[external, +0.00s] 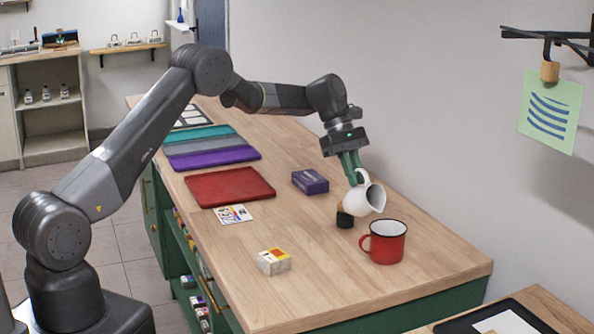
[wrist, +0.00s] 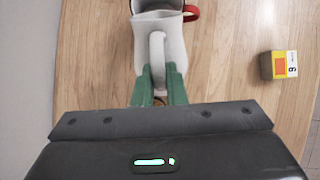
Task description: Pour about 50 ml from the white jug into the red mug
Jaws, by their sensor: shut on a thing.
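The white jug (external: 361,197) is held above the wooden counter, tilted with its mouth toward the red mug. My gripper (external: 352,172) is shut on the jug's handle. In the wrist view the green fingers (wrist: 158,88) close on the handle of the jug (wrist: 176,48). The red mug (external: 386,243) stands upright on the counter, just below and to the right of the jug, its handle to the left. In the wrist view the mug (wrist: 191,13) is mostly hidden behind the jug. I cannot see any liquid stream or the level inside the mug.
A small dark object (external: 345,219) stands beside the jug. A small box (external: 273,262) sits near the counter's front edge, and a purple box (external: 310,181) lies farther back. A red mat (external: 230,187) lies on the left. The wall bounds the right side.

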